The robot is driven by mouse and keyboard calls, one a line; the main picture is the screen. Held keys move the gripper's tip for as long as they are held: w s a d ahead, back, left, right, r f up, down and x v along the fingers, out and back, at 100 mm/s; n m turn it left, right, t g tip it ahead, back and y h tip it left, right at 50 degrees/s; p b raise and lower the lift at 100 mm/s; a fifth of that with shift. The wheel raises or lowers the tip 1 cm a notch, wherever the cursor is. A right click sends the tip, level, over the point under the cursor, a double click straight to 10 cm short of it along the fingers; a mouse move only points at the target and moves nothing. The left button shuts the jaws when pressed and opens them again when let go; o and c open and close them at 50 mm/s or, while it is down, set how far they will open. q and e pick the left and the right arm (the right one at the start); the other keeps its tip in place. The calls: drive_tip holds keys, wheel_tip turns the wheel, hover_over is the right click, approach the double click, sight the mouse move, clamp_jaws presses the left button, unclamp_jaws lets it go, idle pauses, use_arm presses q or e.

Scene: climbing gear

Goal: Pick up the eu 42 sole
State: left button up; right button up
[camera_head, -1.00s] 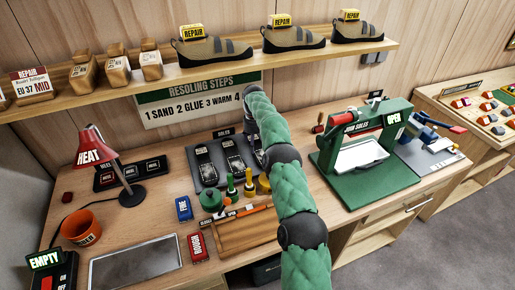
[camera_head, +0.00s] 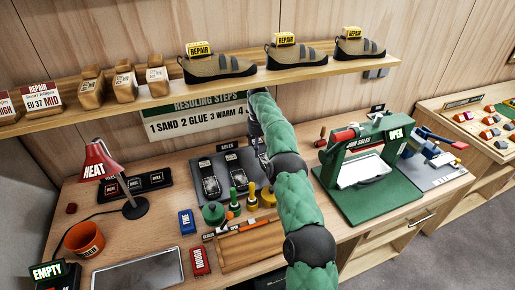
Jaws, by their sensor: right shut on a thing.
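The dark soles tray (camera_head: 224,154) stands at the back middle of the bench, with a small SOLES sign behind it. Two black soles with pale labels lie in it, a left one (camera_head: 210,182) and a middle one (camera_head: 237,176); their sizes are too small to read. My right gripper (camera_head: 255,136) is at the tray's right end, mostly hidden by my green sleeved arm. It is shut on a dark sole, of which little shows and whose size I cannot read. My left gripper is out of view.
Green, orange and yellow pots and tools (camera_head: 238,203) stand before the tray. A green sole press (camera_head: 370,175) is at right, a red heat lamp (camera_head: 100,163) at left. The shelf with shoes (camera_head: 216,68) overhangs the back. A flat grey plate (camera_head: 140,272) lies front left.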

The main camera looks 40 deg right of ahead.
sight(262, 155)
drive_tip(key=shift+s+a+f+b, duration=0.1)
drive_tip(key=shift+s+a+b, duration=0.2)
drive_tip(key=shift+s+b, duration=0.7)
drive_tip(key=shift+s+a+b, duration=0.2)
drive_tip(key=shift+s+b, duration=0.05)
drive_tip(key=shift+s, duration=0.4)
drive_tip(key=shift+s+a+b, duration=0.2)
drive_tip(key=shift+s+b, duration=0.05)
drive_tip(key=shift+s, duration=0.35)
drive_tip(key=shift+s+a, duration=0.3)
drive_tip(key=shift+s, duration=0.6)
drive_tip(key=shift+s+a, duration=0.25)
drive_tip(key=shift+s, duration=0.6)
drive_tip(key=shift+s+a, duration=0.3)
drive_tip(key=shift+s, duration=0.6)
drive_tip(key=shift+s+a, duration=0.4)
drive_tip(key=shift+s, duration=0.9)
drive_tip(key=shift+s+a, duration=0.45)
drive_tip(key=shift+s, duration=0.8)
drive_tip(key=shift+s+a, duration=0.4)
drive_tip(key=shift+s, duration=1.1)
